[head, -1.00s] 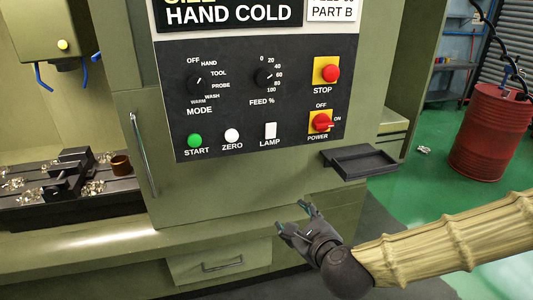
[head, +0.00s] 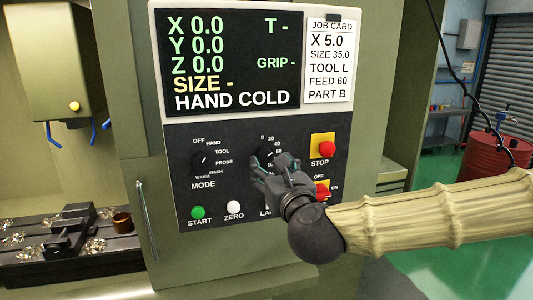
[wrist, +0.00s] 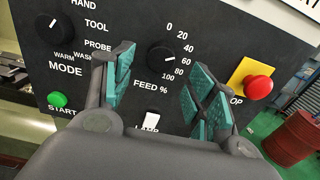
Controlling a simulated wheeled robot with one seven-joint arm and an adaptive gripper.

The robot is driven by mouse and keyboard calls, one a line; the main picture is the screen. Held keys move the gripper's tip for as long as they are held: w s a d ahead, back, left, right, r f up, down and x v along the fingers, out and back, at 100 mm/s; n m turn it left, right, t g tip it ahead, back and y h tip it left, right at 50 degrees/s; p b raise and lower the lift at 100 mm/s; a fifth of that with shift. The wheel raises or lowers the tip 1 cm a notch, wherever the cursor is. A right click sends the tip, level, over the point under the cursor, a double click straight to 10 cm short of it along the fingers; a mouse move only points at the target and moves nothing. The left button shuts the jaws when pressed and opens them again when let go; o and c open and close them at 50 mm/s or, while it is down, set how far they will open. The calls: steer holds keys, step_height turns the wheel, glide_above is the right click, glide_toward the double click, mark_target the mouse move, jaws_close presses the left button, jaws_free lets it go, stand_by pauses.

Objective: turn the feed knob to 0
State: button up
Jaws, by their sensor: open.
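The feed knob (wrist: 161,58) is a round black knob on the dark control panel, with a scale from 0 to 100 on its right. Its white mark points right, near 60. In the head view the knob (head: 267,155) is partly hidden by my gripper, which also covers the lower scale and the FEED label. My gripper (head: 272,168) is open and empty in front of the panel. In the wrist view its teal-padded fingers (wrist: 163,88) lie left and right below the knob, apart from it.
The mode knob (wrist: 54,28) is left of the feed knob. The red stop button (wrist: 259,88) is to the right, the green start button (wrist: 57,99) lower left. The red power switch (head: 322,190) is close to my gripper. A display (head: 230,60) and job card (head: 328,60) are above.

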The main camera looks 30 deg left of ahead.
mark_target(265, 158)
steer(key=shift+p+x, duration=0.9)
steer(key=shift+x, duration=1.5)
steer(key=c, duration=1)
